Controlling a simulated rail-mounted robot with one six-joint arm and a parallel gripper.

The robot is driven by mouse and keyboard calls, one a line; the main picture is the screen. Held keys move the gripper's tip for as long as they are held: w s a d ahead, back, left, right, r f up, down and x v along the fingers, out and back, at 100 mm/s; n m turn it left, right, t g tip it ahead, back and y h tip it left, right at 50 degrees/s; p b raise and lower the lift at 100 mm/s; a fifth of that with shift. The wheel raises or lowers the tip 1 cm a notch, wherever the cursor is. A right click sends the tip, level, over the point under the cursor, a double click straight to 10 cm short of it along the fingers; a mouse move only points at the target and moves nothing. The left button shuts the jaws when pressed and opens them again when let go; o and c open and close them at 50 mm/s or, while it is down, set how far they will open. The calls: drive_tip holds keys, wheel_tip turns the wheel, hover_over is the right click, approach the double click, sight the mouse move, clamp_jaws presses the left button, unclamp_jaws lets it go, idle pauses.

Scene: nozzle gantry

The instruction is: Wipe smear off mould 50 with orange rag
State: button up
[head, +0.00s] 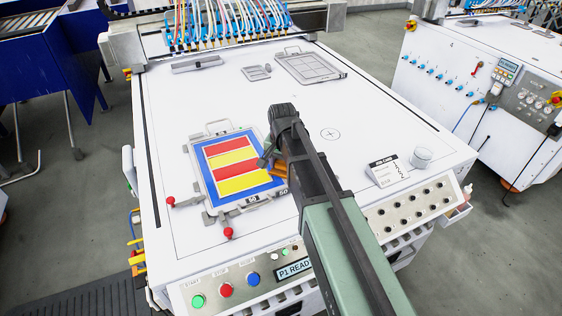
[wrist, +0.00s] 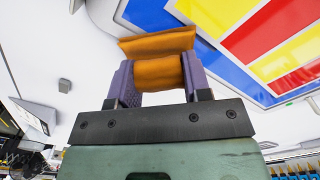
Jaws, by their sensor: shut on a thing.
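My gripper (wrist: 157,80) is shut on the orange rag (wrist: 158,45), which sticks out past the fingertips in the wrist view. In the head view the rag (head: 280,168) shows at the right edge of mould 50 (head: 213,209), partly hidden by my arm. The mould is a grey frame marked 50, filled with blue, red and yellow areas. A dark smear (head: 265,157) seems to show near its right edge beside my gripper, but I cannot tell it from gripper parts. Whether the rag touches the mould is unclear.
Red knobs (head: 229,232) stand at the mould's front left. The table middle is clear.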

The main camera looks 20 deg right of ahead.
drive_tip(key=shift+w+a, duration=0.35)
drive_tip(key=shift+w, duration=1.65)
drive_tip(key=shift+w+a, duration=0.35)
drive_tip(key=shift+w, duration=1.7)
drive_tip(key=shift+w+a, duration=0.35)
drive_tip(key=shift+w, duration=1.65)
wheel_tip(320, 180, up, 6)
drive_tip(key=p, duration=0.6)
drive_tip(key=shift+s, duration=0.1)
drive_tip(key=shift+r+p, duration=1.5)
drive_tip(key=shift+p, duration=0.1)
drive_tip(key=shift+r, duration=0.1)
